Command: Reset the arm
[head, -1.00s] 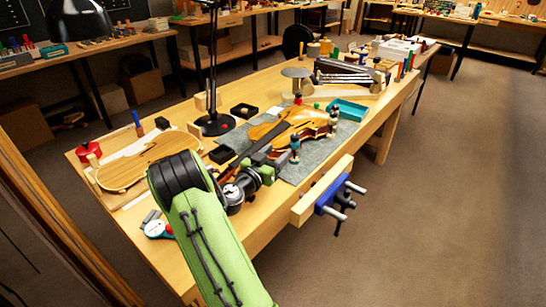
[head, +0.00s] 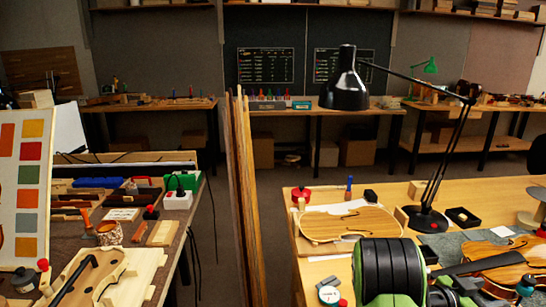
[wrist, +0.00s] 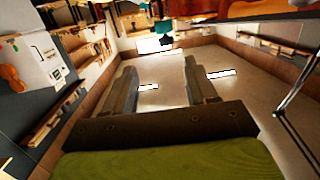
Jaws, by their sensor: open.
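My arm, green with black joint covers (head: 390,268), stands at the bottom right of the head view, in front of the violin bench. My gripper (wrist: 160,66) shows in the wrist view with its two grey fingers spread apart and nothing between them. In the head view I cannot make out the fingertips.
On the bench lie a violin plate (head: 350,223), a violin (head: 500,276) and a black desk lamp (head: 428,220). Tall wooden boards (head: 243,190) stand left of the bench. A second table (head: 150,262) on the left holds tools, a colour chart (head: 26,190) and a violin body.

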